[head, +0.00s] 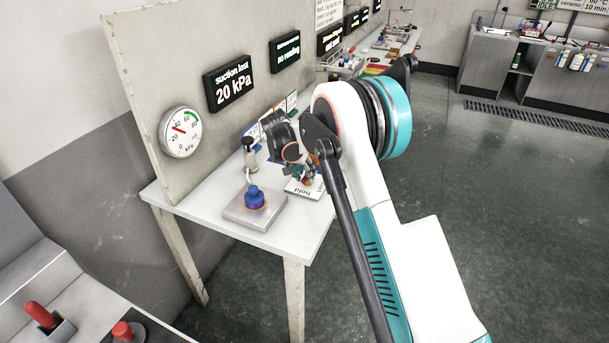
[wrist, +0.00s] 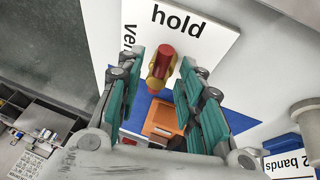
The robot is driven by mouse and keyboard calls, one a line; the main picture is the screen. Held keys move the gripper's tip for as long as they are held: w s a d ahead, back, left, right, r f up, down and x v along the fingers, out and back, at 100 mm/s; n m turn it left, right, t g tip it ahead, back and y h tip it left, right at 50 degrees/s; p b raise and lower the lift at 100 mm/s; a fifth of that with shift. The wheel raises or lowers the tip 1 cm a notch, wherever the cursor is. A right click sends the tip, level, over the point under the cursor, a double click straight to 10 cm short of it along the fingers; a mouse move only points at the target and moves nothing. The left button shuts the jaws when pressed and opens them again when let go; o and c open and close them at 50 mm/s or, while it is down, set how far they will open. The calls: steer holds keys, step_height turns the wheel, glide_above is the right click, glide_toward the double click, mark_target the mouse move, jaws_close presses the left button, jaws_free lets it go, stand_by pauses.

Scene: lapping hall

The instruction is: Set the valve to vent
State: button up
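In the wrist view a small red handle with a yellow part (wrist: 161,68) lies between the tips of my gripper (wrist: 161,72). The teal-padded fingers stand apart, with gaps seen on both sides of the handle. An orange block (wrist: 164,119) is below it, between the fingers. The white card (wrist: 215,25) behind reads "hold" at the top edge and "ven", partly hidden by the left finger, at the left. In the head view my gripper (head: 303,172) is low over the same card (head: 302,191), largely hiding the valve.
A blue-topped object (head: 254,198) sits on a grey plate (head: 236,212) at the table's near corner. A dark-topped post (head: 250,156) stands behind it. A gauge (head: 180,132) and a "suction lost 20 kPa" display (head: 230,82) hang on the panel. The floor at right is clear.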

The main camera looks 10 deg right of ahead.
steer(key=shift+c, duration=0.3)
jaws_close()
steer(key=shift+d+n, duration=0.1)
steer(key=shift+n, duration=0.2)
steer(key=n, duration=0.1)
steer(key=n+t, duration=0.1)
steer(key=n+y, duration=0.1)
steer(key=shift+s+d+n, duration=0.25)
steer(key=shift+n, duration=0.05)
steer(key=n+y, duration=0.1)
steer(key=n, duration=0.1)
steer(key=n+t, duration=0.1)
steer(key=n, duration=0.1)
steer(key=shift+s+d+y+p, duration=0.1)
steer(key=shift+d+y+p, duration=0.2)
steer(key=shift+d+y, duration=0.1)
steer(key=n, duration=0.2)
steer(key=n+y, duration=0.1)
steer(key=n, duration=0.1)
steer(key=d+n+y, duration=0.1)
steer(key=shift+n+t, duration=0.3)
steer(key=shift+n, duration=0.1)
steer(key=shift+w+d+n+y, duration=0.1)
steer(key=shift+n+y, duration=0.4)
steer(key=shift+n, duration=0.5)
steer(key=shift+w+d+n+y, duration=0.1)
steer(key=shift+n+y, duration=0.4)
steer(key=shift+n, duration=0.5)
steer(key=shift+f, duration=0.1)
